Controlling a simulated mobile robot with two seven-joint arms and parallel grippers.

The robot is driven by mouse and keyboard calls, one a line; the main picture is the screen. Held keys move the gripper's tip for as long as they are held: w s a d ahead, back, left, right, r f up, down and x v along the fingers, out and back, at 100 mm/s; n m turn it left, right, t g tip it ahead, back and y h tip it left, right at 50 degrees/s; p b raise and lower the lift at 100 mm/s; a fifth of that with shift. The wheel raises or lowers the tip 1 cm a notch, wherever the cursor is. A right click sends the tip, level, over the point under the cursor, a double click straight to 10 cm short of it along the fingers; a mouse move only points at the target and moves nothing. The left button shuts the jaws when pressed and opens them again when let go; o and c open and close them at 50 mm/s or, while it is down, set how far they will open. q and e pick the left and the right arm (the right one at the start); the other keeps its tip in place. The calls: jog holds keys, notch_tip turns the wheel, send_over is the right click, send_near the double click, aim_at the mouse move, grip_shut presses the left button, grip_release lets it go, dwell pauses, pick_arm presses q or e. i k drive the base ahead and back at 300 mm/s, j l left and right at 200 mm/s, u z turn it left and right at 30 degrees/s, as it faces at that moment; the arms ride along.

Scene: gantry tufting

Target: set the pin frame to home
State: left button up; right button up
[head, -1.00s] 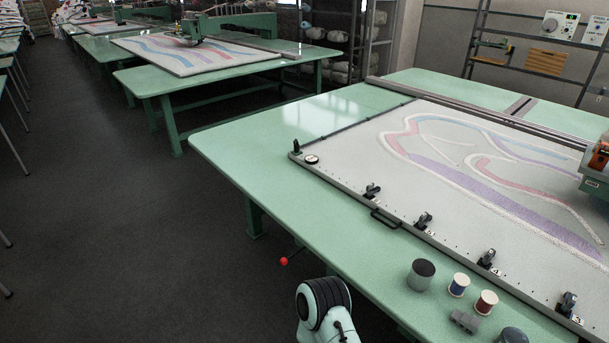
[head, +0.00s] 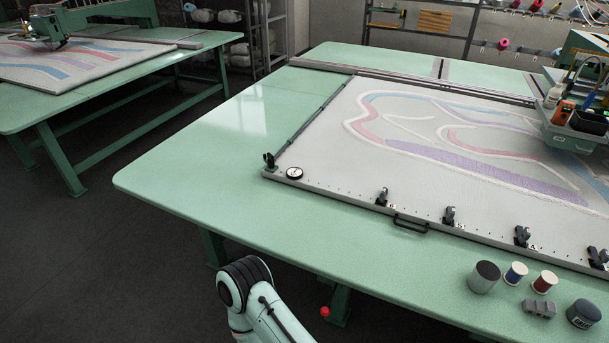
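The pin frame (head: 340,196) is a grey frame lying on the green table (head: 205,165). It holds white cloth (head: 375,155) tufted with blue, pink and purple bands. Its near rail carries several black clamps, among them one near the handle (head: 381,197) and another further right (head: 449,215). A black handle (head: 410,224) juts from the near rail. A round white dial (head: 294,173) and a small black post (head: 269,160) sit at its left corner. One of my arm links shows at the bottom; neither gripper is in view.
A red ball knob (head: 325,311) shows below the table's near edge. A grey cup (head: 484,277), two thread spools (head: 515,273), a grey block (head: 539,309) and a dark jar (head: 583,313) stand on the near right. A machine head with a tool tray (head: 575,130) is at right.

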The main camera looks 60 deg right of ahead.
aim_at(433, 150)
jog(key=i+z, duration=0.1)
jog(key=z, duration=0.4)
jog(key=i+z, duration=0.1)
jog(key=z, duration=0.4)
jog(key=i+j+z, duration=0.1)
jog(key=z, duration=0.35)
